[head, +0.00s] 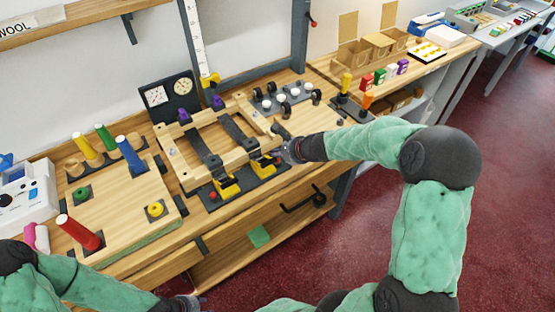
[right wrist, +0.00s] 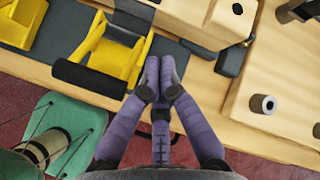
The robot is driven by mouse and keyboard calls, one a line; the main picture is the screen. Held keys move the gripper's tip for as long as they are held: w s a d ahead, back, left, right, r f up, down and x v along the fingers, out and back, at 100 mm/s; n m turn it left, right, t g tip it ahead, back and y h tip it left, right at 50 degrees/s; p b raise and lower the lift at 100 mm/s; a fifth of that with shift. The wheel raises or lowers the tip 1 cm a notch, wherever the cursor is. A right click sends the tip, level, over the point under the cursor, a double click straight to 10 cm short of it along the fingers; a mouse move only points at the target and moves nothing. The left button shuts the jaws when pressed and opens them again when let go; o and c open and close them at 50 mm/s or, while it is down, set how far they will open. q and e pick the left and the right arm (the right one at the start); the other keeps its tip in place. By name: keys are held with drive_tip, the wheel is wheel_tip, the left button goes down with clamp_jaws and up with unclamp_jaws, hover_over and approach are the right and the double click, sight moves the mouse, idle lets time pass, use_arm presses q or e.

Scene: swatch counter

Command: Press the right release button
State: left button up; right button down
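A wooden frame fixture (head: 185,157) stands on the bench, with two yellow levers at its front, the left one (head: 226,187) and the right one (head: 262,166). A red button (head: 212,196) shows beside the left lever. A small red spot (head: 277,160), likely the right release button, shows between the right lever and my right gripper (head: 287,155). In the right wrist view my right gripper (right wrist: 160,62) has its fingers together, beside the right lever (right wrist: 116,58) and over the dark base plate's edge; no button shows there. My left gripper (head: 187,302) is at the bottom edge, mostly cut off.
A pegboard (head: 130,205) with coloured pegs lies left of the fixture. A dark rack of white rollers (head: 285,97) stands behind it. A gauge panel (head: 170,95) is at the back. Black handles and a green swatch (head: 258,237) are below the bench top.

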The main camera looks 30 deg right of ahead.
sight(278, 162)
drive_tip(key=shift+f, duration=0.1)
idle(0.6)
drive_tip(key=shift+f+b, duration=0.3)
drive_tip(key=shift+b, duration=0.15)
drive_tip(key=shift+s+a+f+b, duration=0.1)
drive_tip(key=shift+s+f+b, duration=0.05)
drive_tip(key=shift+f+b, duration=0.5)
idle(0.6)
drive_tip(key=shift+a+r, duration=0.1)
idle(0.3)
drive_tip(key=shift+r+p, duration=0.9)
drive_tip(key=shift+r, duration=0.15)
wheel_tip(278, 162, up, 5)
drive_tip(key=p, duration=0.4)
drive_tip(key=shift+p, duration=0.35)
